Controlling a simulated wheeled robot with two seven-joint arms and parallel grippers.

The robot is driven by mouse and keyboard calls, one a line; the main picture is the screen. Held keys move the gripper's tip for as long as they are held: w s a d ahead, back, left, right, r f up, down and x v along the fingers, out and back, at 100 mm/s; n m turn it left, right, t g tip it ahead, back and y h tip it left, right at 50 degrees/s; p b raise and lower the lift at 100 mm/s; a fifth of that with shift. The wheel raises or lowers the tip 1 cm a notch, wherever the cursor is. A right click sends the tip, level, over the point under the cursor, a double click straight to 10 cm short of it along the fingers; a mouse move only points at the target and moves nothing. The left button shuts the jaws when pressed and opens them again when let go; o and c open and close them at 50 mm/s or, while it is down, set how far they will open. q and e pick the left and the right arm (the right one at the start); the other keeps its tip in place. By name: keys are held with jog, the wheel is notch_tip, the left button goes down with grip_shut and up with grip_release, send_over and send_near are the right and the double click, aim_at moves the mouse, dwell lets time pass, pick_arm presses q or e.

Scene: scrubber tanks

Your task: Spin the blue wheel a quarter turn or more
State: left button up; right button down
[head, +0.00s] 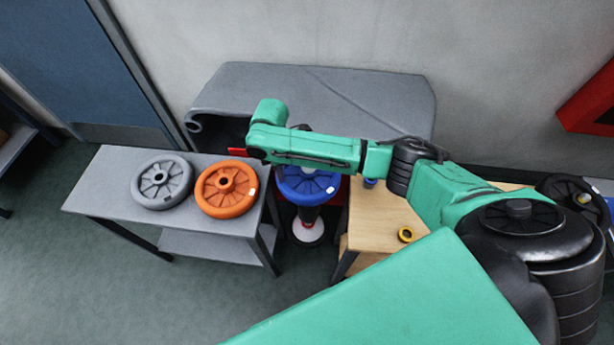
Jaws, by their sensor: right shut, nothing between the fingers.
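The blue wheel (308,187) sits in the middle, between the grey table and the wooden table. It lies roughly flat above a dark post with a red and white lower part. My right forearm crosses just above its far edge and hides that part. My right gripper (241,151) is at the left end of this arm, to the left of the blue wheel and beyond the orange wheel. It is small and partly hidden by the wrist. It is shut and empty, apart from the blue wheel. My left gripper is out of view.
A grey wheel (162,184) and an orange wheel (227,189) lie on the grey table (115,178). A large grey tank body (350,92) stands behind. Floor at the lower left is clear.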

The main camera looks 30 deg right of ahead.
aim_at(290, 192)
jog(key=shift+f+b, duration=0.3)
jog(key=shift+f, duration=0.35)
dwell(0.4)
jog(key=shift+s+r+p, duration=0.35)
jog(key=shift+s+p, duration=0.3)
jog(key=shift+p, duration=0.5)
jog(key=shift+s+d+p, duration=0.1)
jog(key=shift+s+p, duration=0.25)
jog(key=shift+s+f, duration=0.15)
jog(key=shift+f, duration=0.05)
jog(key=shift+s+d+r+p, duration=0.1)
jog(key=shift+s+d+p, duration=0.25)
jog(key=shift+s+p, duration=0.55)
jog(key=shift+s, duration=0.1)
jog(key=shift+d+f, duration=0.1)
jog(key=shift+f, duration=0.1)
